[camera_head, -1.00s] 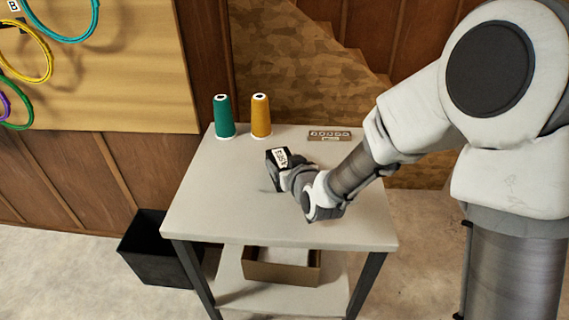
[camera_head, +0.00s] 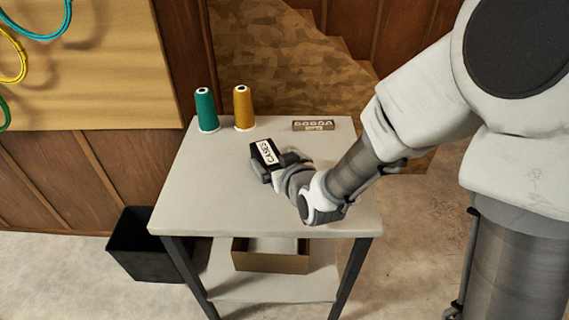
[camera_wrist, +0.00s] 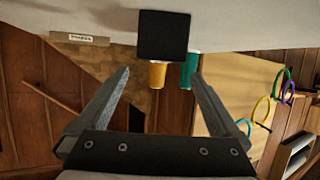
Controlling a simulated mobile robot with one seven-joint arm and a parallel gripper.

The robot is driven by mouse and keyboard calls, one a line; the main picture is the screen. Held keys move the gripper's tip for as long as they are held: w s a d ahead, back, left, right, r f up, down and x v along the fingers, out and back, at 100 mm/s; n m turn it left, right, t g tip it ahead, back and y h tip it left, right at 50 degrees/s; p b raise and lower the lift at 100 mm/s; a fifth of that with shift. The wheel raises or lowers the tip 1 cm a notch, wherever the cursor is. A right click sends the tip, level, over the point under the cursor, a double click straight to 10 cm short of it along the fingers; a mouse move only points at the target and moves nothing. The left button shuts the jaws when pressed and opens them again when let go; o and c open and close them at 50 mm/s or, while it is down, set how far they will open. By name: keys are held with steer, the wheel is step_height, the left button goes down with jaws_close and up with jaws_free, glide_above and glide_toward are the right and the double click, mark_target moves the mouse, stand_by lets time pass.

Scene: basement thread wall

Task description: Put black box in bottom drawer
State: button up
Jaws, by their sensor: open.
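The black box (camera_head: 260,163) with a white label reading "CASES" is on the light table top (camera_head: 195,180). My gripper (camera_head: 284,165) is low over the table, just right of the box. In the wrist view the black box (camera_wrist: 163,36) shows ahead of the open fingers of my gripper (camera_wrist: 163,75), with nothing visible between them. The hand hides the box's right side in the head view. I cannot identify a bottom drawer. A brown open-topped box (camera_head: 270,264) sits on the lower shelf, but I cannot tell if it is a drawer.
A green spool (camera_head: 206,110) and an orange spool (camera_head: 243,108) stand at the table's back left. A small labelled block (camera_head: 313,125) lies at the back right. A black bin (camera_head: 140,262) stands on the floor. A pale shelf-like unit (camera_wrist: 292,155) shows at the wrist view's edge.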

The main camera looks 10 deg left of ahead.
steer(key=b+v, duration=0.1)
steer(key=v, duration=0.3)
steer(key=shift+s, duration=0.1)
steer(key=shift+b, duration=0.65)
steer(key=b+v, duration=0.2)
steer(key=b, duration=0.3)
steer(key=shift+s+d+r, duration=0.2)
